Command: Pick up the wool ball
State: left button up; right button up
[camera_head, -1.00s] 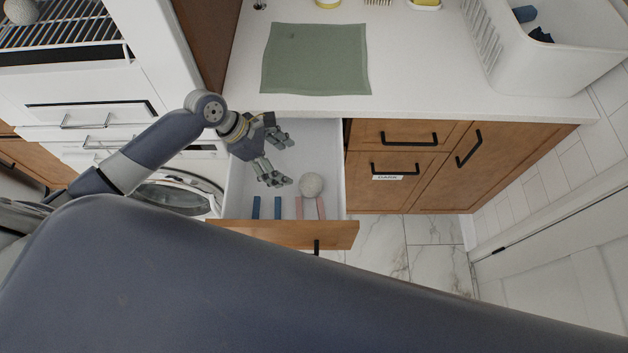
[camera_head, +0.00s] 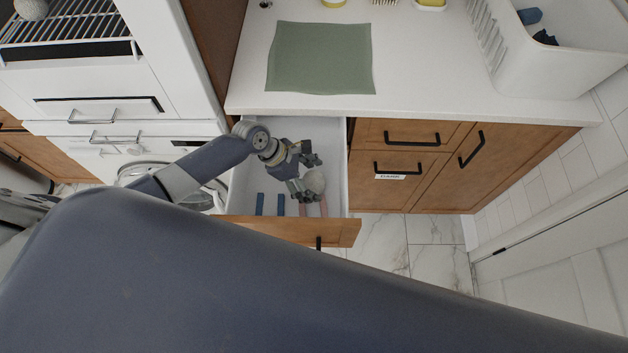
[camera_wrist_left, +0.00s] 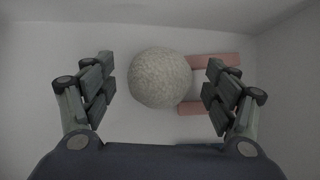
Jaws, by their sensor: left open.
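The wool ball (camera_head: 316,182) is pale grey-beige and round. It lies in the open white drawer (camera_head: 240,190), at the drawer's right side. In the left wrist view the ball (camera_wrist_left: 160,77) sits between the spread fingers of my left gripper (camera_wrist_left: 160,88), with a gap on both sides. In the head view my left gripper (camera_head: 309,178) reaches down into the drawer, and its fingers partly cover the ball. The gripper is open and holds nothing. My right gripper is in neither view.
Two blue bars (camera_head: 281,205) and pink bars (camera_head: 323,206) lie in the drawer near its wooden front (camera_head: 285,230). The drawer walls stand close around my left gripper. A green cloth (camera_head: 320,60) lies on the counter above. A white bin (camera_head: 545,60) stands at the right.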

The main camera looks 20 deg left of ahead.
pick_arm(q)
jog(key=c, duration=1.1)
jog(key=shift+o, duration=0.2)
jog(key=shift+r, duration=0.1)
